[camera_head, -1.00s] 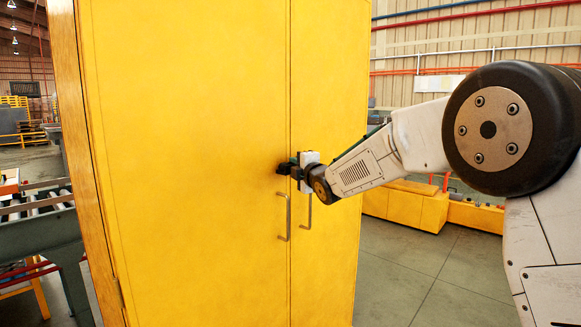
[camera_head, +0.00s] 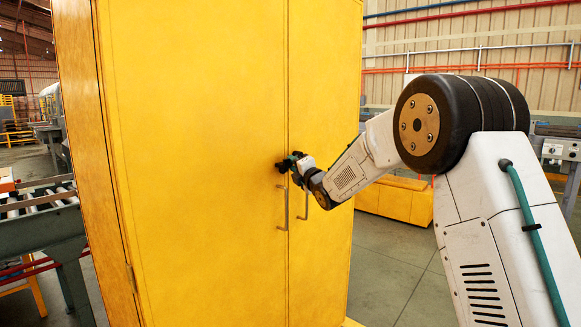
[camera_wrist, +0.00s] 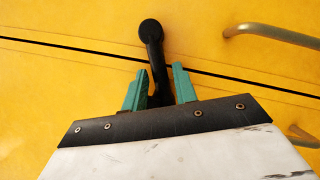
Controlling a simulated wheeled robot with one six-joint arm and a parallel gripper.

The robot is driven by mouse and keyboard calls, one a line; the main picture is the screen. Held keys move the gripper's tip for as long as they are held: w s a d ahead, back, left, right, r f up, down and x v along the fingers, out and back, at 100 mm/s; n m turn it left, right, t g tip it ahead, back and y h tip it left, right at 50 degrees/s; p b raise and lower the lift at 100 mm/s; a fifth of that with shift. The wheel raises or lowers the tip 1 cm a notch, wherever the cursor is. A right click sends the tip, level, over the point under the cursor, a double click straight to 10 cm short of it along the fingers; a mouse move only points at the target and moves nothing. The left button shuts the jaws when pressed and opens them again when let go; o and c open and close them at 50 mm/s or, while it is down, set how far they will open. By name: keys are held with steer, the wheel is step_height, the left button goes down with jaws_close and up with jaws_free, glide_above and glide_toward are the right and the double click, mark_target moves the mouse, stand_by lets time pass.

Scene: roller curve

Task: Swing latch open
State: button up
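A tall yellow cabinet (camera_head: 190,120) has two doors that are shut, with a dark seam between them. The latch (camera_wrist: 151,35) is a black lever with a round knob, lying across the seam in the wrist view. In the head view it is a small dark shape (camera_head: 282,167) beside my gripper. My gripper (camera_wrist: 159,82) has two green fingers, one on each side of the lever's shaft. The left finger is close to the shaft and a small gap shows at the right finger. The lever's lower end is hidden behind the gripper body.
Two metal door handles (camera_head: 283,210) (camera_head: 305,203) stick out just below the latch, close to my gripper. A roller conveyor (camera_head: 40,210) stands at the left. Low yellow boxes (camera_head: 395,200) stand behind at the right. Grey floor (camera_head: 385,265) is clear right of the cabinet.

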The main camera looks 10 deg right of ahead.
steer(key=shift+o, duration=0.6)
steer(key=shift+s, duration=0.1)
steer(key=v, duration=0.7)
steer(key=shift+s, duration=0.3)
steer(key=shift+d, duration=0.15)
